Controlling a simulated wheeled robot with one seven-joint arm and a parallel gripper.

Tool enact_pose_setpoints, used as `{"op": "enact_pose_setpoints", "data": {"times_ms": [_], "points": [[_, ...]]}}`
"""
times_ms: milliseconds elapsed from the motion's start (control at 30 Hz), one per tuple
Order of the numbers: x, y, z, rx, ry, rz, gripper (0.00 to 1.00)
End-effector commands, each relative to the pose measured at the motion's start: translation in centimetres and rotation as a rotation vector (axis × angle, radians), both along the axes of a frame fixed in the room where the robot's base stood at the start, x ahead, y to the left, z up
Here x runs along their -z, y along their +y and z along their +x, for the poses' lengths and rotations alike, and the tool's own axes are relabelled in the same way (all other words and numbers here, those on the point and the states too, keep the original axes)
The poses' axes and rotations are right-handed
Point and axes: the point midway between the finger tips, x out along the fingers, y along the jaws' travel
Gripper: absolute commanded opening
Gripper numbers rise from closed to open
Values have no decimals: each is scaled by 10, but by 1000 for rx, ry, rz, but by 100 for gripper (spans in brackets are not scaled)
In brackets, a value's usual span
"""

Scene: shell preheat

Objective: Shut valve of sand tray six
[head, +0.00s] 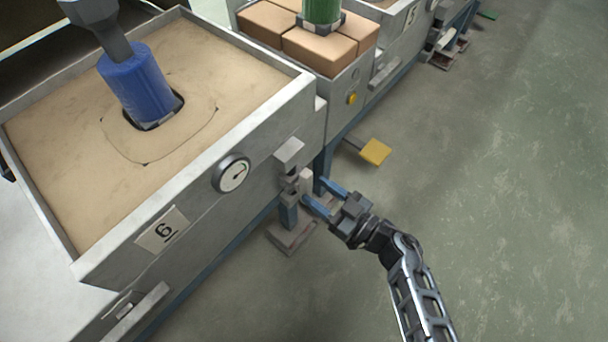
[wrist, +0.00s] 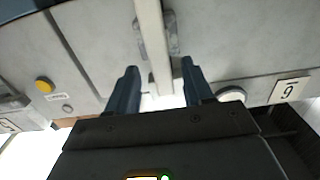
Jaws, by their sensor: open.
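Sand tray six (head: 296,88) is a grey metal box of sand at the left of the head view. Its number plate (head: 161,231) and a round gauge (head: 232,173) are on its front wall. The valve (head: 290,158) is a grey fitting near the tray's right corner, with a pale lever (head: 306,180) below. My gripper (head: 315,191) is open at that lever, one finger on each side. In the wrist view, the pale lever (wrist: 152,40) runs between the open fingers of my gripper (wrist: 159,68). Whether either finger touches it I cannot tell.
A blue cylinder (head: 137,85) stands in the sand. The neighbouring unit holds tan blocks (head: 268,22) and a green cylinder (head: 322,12). A yellow pedal (head: 375,151) sticks out near the floor. The floor at right (head: 500,190) is clear.

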Motion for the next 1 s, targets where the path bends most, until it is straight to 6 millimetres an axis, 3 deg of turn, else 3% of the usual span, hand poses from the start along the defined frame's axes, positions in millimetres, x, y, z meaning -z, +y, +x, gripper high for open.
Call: {"op": "enact_pose_setpoints", "data": {"times_ms": [400,767,1000], "points": [[1,45,35,0,-3,-1,51],[0,49,38,2,-2,0,51],[0,49,38,2,-2,0,29]]}}
